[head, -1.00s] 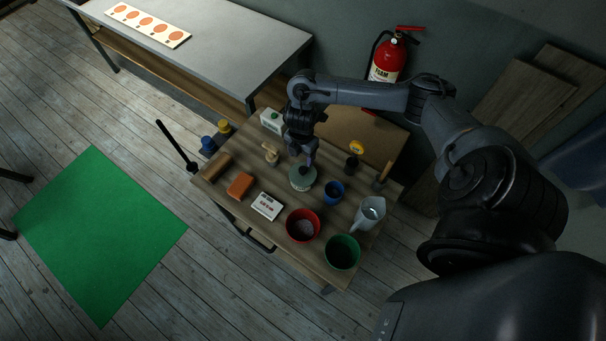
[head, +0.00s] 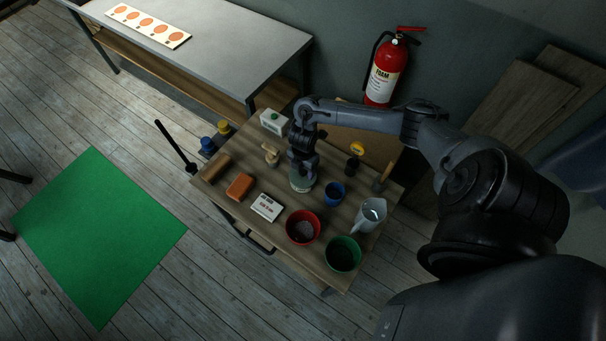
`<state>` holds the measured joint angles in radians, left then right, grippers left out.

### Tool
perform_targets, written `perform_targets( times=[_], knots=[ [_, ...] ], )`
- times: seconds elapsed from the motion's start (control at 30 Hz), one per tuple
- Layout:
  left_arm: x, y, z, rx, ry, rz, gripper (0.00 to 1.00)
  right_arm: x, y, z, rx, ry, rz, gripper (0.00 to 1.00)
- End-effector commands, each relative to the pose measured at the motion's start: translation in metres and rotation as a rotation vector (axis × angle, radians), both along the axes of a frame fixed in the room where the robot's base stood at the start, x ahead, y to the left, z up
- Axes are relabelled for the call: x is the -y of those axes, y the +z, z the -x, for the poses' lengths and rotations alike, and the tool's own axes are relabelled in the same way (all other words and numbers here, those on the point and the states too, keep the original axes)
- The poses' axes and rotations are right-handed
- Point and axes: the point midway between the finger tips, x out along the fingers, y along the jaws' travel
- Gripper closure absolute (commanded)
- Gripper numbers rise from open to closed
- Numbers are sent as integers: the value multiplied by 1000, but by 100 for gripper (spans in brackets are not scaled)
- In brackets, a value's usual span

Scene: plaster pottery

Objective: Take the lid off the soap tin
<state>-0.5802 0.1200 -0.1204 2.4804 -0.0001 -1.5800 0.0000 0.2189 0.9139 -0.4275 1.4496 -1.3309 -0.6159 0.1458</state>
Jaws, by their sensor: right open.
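The soap tin (head: 301,186) is a round, pale green-grey tin with a light label on its side. It stands on the wooden table near the middle in the head view. My right gripper (head: 303,175) points down directly over the tin and hides most of its lid. The gripper is open; whether its fingers touch the lid cannot be told. My left gripper is not in view.
A blue cup (head: 334,193) stands close right of the tin, with red (head: 302,228) and green (head: 343,254) buckets in front. A white jug (head: 370,214), a labelled box (head: 267,207), an orange block (head: 240,187) and a wooden-handled brush (head: 382,178) surround it.

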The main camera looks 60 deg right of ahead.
Motion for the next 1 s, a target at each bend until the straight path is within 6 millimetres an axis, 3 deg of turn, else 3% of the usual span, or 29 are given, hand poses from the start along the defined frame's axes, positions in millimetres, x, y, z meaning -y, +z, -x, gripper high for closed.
perform_targets(
  times=[0.1,0.5,1.0],
  knots=[
    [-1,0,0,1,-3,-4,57,0,0,0,0,0,0,40],
    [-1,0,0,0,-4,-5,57,0,0,0,0,0,0,97],
    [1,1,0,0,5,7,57,0,12,-1,2,1,0,97]
  ],
)
